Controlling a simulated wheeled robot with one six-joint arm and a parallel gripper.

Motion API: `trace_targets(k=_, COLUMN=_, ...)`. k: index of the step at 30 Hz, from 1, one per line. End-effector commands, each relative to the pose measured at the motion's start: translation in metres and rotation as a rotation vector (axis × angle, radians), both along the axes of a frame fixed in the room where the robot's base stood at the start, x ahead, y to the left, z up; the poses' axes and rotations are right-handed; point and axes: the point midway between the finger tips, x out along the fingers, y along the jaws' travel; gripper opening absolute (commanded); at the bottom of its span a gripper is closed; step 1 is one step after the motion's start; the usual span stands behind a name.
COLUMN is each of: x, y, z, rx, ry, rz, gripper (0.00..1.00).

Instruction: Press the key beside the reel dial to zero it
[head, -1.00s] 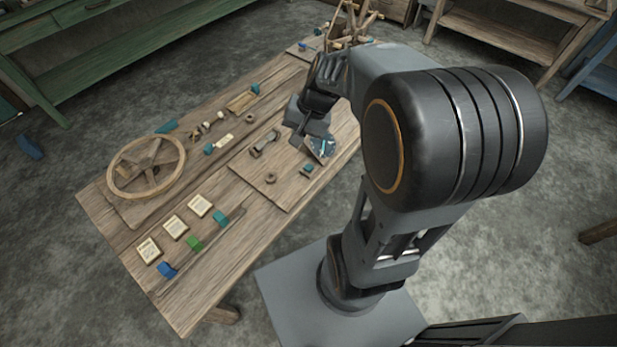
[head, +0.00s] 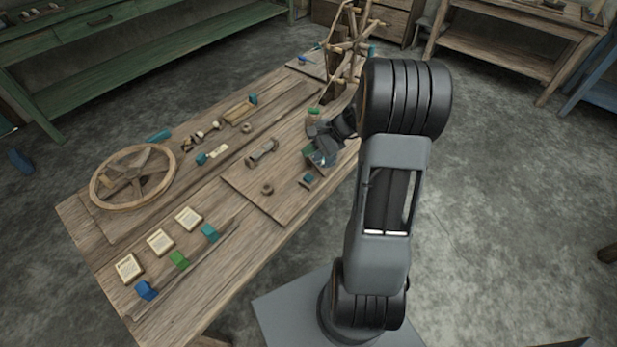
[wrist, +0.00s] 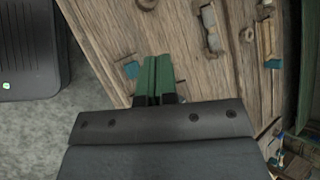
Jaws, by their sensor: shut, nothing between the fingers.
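The dial (head: 325,159) is a small dark-faced plate near the table's right edge in the head view, partly covered by my gripper. A small teal block on a dark base (head: 308,180), which looks like the key, lies just in front of it. In the wrist view a teal block (wrist: 132,70) shows left of the fingertips. My gripper (head: 309,151) has green fingers, pressed together and empty. It hangs over or close beside the dial; I cannot tell whether it touches anything. In the wrist view the fingers (wrist: 158,60) point at the wooden table, and the dial is hidden there.
The wooden table (head: 225,262) carries a spoked wheel (head: 133,178), several cards, coloured blocks and a metal part (head: 263,150). A wooden reel frame (head: 345,50) rises at the far end.

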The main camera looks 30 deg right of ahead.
Motion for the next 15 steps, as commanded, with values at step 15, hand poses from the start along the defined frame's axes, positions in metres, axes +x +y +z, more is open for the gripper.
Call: trace_targets(k=15, x=0.0, y=0.0, z=-0.037, rx=-0.001, ry=0.0, rz=0.001, gripper=0.0)
